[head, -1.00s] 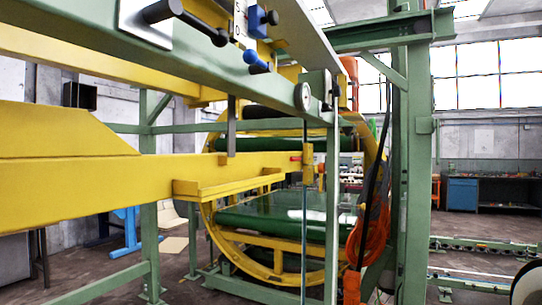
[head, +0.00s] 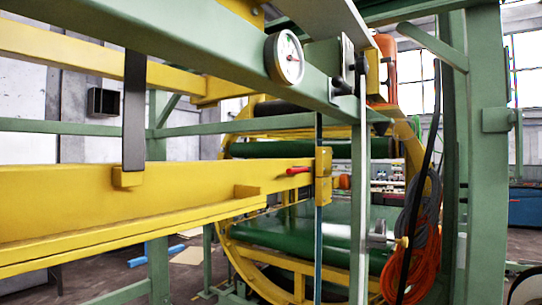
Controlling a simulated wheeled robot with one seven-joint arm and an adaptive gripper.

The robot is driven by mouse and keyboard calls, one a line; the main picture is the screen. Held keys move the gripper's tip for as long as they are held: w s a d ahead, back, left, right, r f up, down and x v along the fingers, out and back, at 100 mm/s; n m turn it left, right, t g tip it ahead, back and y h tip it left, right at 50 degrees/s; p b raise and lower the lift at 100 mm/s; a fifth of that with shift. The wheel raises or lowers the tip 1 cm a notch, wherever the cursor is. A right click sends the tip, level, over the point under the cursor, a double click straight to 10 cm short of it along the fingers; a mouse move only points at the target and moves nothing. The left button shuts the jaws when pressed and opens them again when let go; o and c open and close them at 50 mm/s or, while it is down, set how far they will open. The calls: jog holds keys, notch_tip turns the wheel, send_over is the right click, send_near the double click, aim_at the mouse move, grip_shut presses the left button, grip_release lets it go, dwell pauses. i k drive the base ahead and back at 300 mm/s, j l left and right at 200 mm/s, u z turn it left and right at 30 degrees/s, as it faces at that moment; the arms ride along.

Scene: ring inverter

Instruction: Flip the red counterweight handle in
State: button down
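The red counterweight handle (head: 298,171) is a small red lever in the head view. It sticks out to the left, nearly level, from a yellow block (head: 323,176) on an upright guide at the end of the yellow beam (head: 200,190). An orange-red knob (head: 342,182) shows on the block's right side. My gripper is not in view. Nothing touches the handle.
A green rail with a round dial gauge (head: 285,57) crosses above the handle. Green posts (head: 360,210) stand just to the right, with coiled orange hose (head: 407,265) beyond. A yellow ring with a green conveyor (head: 310,235) lies behind.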

aim_at(295, 169)
jog(key=i+l+u, duration=0.1)
jog(key=i+l, duration=0.25)
jog(key=i+l+u, duration=0.1)
jog(key=i+l, duration=0.25)
jog(key=l, duration=0.2)
